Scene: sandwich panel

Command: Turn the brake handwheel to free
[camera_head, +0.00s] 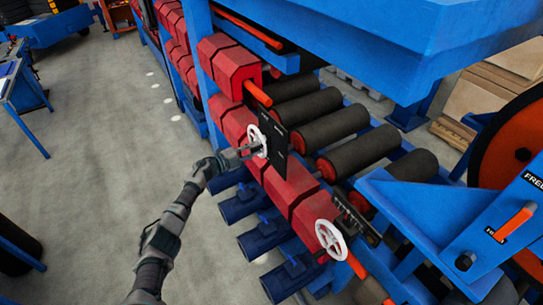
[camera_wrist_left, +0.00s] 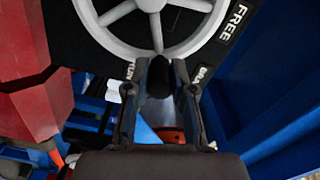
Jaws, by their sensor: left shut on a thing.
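The white spoked handwheel (camera_head: 256,141) stands upright in front of a black plate (camera_head: 276,143) on the red machine housings. In the left wrist view the handwheel (camera_wrist_left: 152,6) fills the top. The plate behind it reads FREE at the upper right, with partly hidden lettering lower down. My left gripper (camera_head: 254,150) is at the wheel's lower side. In the left wrist view its fingers (camera_wrist_left: 160,78) straddle a dark knob just below the rim and are shut on it. The exact contact is partly hidden. My right gripper is not in view.
A second white handwheel (camera_head: 331,240) sits nearer on the same machine. Dark rollers (camera_head: 333,128) lie behind the red housings. A blue panel at the right carries an orange lever (camera_head: 515,223) and FREE labels. The grey floor (camera_head: 95,130) at the left is open.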

